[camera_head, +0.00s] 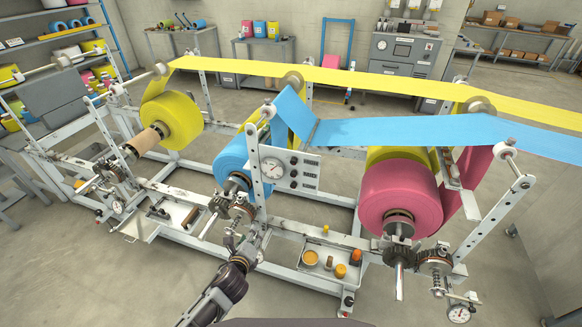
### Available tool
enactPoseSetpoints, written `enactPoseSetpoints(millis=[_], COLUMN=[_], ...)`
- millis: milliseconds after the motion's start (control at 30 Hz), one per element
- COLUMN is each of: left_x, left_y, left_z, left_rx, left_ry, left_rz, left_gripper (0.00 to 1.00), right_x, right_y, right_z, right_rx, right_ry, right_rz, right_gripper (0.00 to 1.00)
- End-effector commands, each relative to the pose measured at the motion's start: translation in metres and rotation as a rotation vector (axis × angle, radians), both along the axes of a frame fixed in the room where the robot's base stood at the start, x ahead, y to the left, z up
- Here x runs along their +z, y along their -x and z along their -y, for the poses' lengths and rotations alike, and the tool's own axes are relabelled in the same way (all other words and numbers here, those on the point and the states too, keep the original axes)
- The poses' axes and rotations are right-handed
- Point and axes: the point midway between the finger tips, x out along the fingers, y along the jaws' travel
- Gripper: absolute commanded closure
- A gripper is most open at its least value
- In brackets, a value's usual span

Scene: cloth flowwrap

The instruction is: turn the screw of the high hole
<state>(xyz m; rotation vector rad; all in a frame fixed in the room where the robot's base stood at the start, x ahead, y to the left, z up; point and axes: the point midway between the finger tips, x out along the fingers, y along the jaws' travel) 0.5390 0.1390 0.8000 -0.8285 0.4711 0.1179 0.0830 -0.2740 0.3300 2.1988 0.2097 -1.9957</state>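The flow-wrap machine's white upright post (256,160) stands beside the blue roll (232,166), with small holes along it. A gauge panel (290,169) is fixed next to it. Another white upright (492,216) with holes stands at the right, beside the pink roll (400,196). I cannot make out which screw belongs to the high hole. My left gripper (238,241) is at the lower part of the post by the blue roll, below the gauge panel. Its fingers are small and overlap metal parts, so their opening is unclear. My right gripper is not in view.
A yellow roll (172,120) sits at the left; yellow and blue webs cross above. A tray (318,266) with orange and yellow parts lies right of my arm. Gears (408,254) and a shaft stick out at the lower right. Floor is clear in front.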

Motion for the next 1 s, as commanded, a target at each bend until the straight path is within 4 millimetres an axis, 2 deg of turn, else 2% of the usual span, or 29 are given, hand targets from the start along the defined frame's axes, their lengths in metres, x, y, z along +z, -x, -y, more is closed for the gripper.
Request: enactPoseSetpoints(millis=[33,300,600,700,800,1000], left_x=[0.018,0.104,0.191,0.211,0.223,0.229], left_y=[-0.003,-0.007,0.007,0.013,0.017,0.019], left_z=[0.007,0.043,0.080,0.088,0.093,0.096], left_rx=[-0.042,-0.242,-0.390,-0.415,-0.429,-0.435], left_ry=[-0.053,-0.367,-0.714,-0.799,-0.852,-0.882], left_rz=[0.041,0.259,0.504,0.562,0.598,0.618], left_gripper=[0.60,0.60,0.60,0.60,0.60,0.60], right_x=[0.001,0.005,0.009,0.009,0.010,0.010], right_y=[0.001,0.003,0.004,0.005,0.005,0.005], right_z=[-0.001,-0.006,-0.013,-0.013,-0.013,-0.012], right_rx=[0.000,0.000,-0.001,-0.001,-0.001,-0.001], right_ry=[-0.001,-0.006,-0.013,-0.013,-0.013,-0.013], right_rz=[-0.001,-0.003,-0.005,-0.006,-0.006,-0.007], right_gripper=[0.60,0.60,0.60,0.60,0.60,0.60])
